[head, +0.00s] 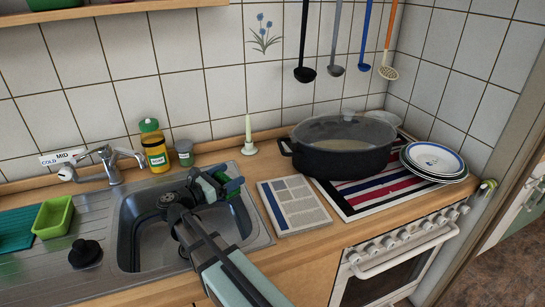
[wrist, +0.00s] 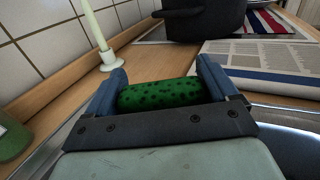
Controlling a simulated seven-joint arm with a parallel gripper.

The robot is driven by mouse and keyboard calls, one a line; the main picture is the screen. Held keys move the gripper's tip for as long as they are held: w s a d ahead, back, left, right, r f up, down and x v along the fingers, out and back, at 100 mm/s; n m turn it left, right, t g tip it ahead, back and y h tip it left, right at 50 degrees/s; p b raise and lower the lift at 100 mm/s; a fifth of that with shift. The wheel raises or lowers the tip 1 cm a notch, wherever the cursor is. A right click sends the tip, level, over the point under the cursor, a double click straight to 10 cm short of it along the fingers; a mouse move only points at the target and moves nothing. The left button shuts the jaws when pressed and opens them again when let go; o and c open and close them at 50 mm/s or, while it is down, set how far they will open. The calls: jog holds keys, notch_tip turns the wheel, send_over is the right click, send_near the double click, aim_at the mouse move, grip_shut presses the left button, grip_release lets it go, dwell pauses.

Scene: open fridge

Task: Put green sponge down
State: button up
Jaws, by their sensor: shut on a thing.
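The green sponge (wrist: 160,94) is held between the two fingers of my gripper (wrist: 162,90) in the wrist view. It is green with dark spots. In the head view my gripper (head: 222,181) is above the right side of the sink basin, near its rim, and the sponge shows only as a small green patch there. The sink (head: 150,247) is a metal basin set in the wooden counter. The sponge appears to be held above the basin and rim; I cannot tell the exact height.
A white candle holder (head: 249,149), a newspaper (head: 293,205) and a black pot (head: 342,160) stand to the right. A yellow bottle (head: 155,155) and a green-lidded jar (head: 185,153) are behind the sink. The faucet (head: 110,165) and a green tray (head: 53,217) are left. Some counter is clear behind the newspaper.

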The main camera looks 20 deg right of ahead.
jog(key=x, duration=1.7)
jog(key=shift+w+r, duration=0.1)
jog(key=d, duration=0.1)
jog(key=w+d+f, duration=0.1)
jog(key=shift+d+f, duration=0.1)
jog(key=shift+d, duration=0.25)
jog(key=shift+f, duration=0.15)
jog(key=shift+f, duration=0.15)
jog(key=o, duration=0.9)
